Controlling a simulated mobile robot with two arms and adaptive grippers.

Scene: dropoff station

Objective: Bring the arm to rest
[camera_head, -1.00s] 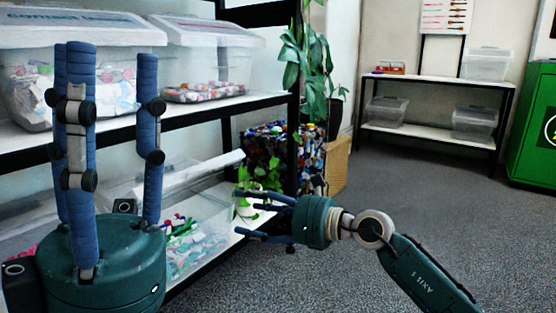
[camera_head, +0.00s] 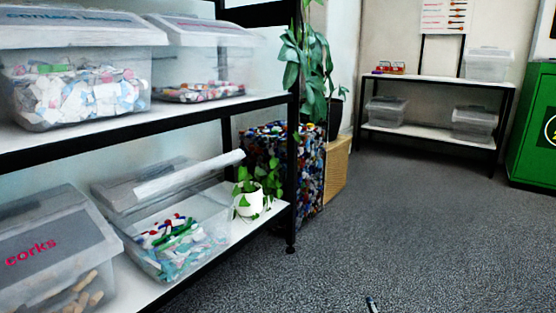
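Neither of my grippers shows in the head view now. Only a small dark and pale tip (camera_head: 372,304) shows at the bottom edge, right of the middle. It may be part of my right arm, but too little of it shows to be sure. The task names no other object.
A shelf rack (camera_head: 190,115) at left holds clear bins, among them a corks bin (camera_head: 50,250) and an open-lidded bin (camera_head: 180,245). A potted plant (camera_head: 250,198) stands at its lower end. A far shelf (camera_head: 430,134) and a green cabinet (camera_head: 535,130) stand beyond clear carpet (camera_head: 400,220).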

